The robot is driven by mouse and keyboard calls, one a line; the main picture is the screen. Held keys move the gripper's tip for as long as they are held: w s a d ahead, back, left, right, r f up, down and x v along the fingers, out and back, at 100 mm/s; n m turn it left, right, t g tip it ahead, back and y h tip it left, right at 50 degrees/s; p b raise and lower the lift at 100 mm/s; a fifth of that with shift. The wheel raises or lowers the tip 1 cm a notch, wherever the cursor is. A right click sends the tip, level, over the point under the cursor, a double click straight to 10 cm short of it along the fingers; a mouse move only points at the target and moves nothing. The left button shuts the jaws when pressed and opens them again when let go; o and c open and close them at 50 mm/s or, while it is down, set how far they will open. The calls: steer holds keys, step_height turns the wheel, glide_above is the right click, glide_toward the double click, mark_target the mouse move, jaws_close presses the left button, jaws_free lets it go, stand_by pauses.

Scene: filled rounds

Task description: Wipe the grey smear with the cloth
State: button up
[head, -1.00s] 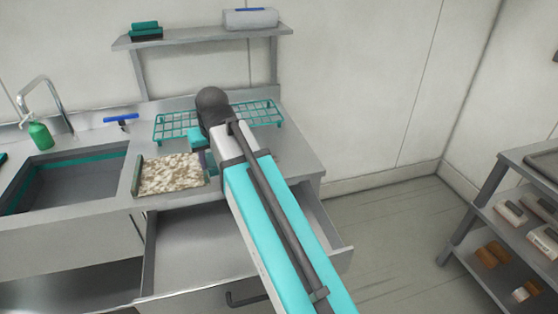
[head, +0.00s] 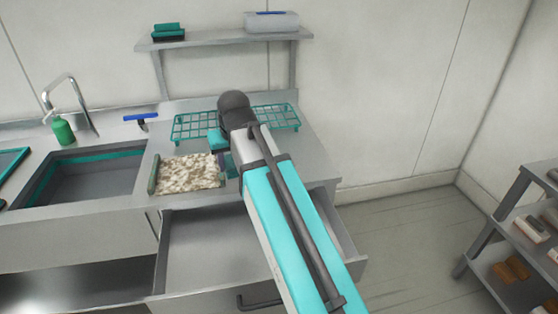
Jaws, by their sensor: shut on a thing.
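My arm reaches over the right part of the steel counter (head: 310,166). My gripper (head: 230,165) is low at the counter, right of a mottled brown-and-white slab, and mostly hidden by my arm. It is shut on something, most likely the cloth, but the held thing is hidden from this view. I cannot make out the grey smear. The mottled slab (head: 188,173) lies flat on the counter, with a dark green bar along its left edge.
A teal wire rack (head: 195,126) stands behind my wrist. A sink (head: 90,178), tap (head: 72,98) and green bottle (head: 63,130) are at left. An open drawer (head: 215,245) juts out below the counter. A wall shelf (head: 215,39) and a right-hand rack (head: 505,205) hold objects.

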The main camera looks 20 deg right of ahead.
steer(key=s+d+f, duration=0.1)
steer(key=s+f, duration=0.4)
steer(key=f, duration=0.1)
steer(key=shift+d+f, duration=0.25)
steer(key=shift+a, duration=0.15)
